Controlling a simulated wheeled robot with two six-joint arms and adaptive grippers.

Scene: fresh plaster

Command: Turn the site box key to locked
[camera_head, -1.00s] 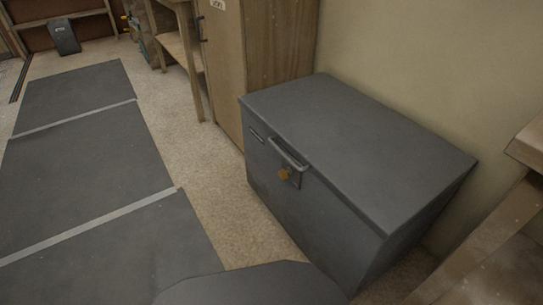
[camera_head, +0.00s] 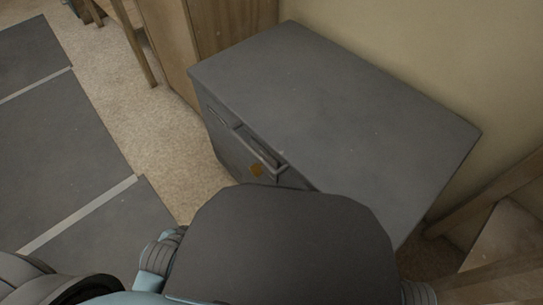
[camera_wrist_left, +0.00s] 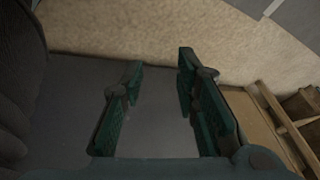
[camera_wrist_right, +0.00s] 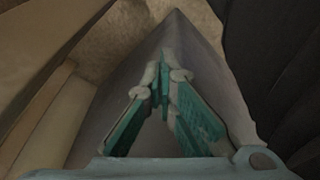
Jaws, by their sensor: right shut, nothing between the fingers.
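The site box (camera_head: 340,110) is a dark grey lidded chest against the wall in the head view. Its front has a handle bar (camera_head: 262,149) and a small orange-yellow key (camera_head: 256,170) just below it. The key's exact turn angle is too small to tell. My own dark body part hides the lower right of the box front. Neither gripper shows clearly in the head view. My left gripper (camera_wrist_left: 159,68) is open and empty, with a grey surface and speckled floor behind it. My right gripper (camera_wrist_right: 164,62) is shut and empty, in front of a grey surface.
A wooden cabinet (camera_head: 230,30) stands directly left of the box. A wooden bench (camera_head: 505,220) is close on the right. Grey floor mats (camera_head: 60,150) with pale seams lie at left. Bare speckled floor (camera_head: 150,125) lies between mats and box.

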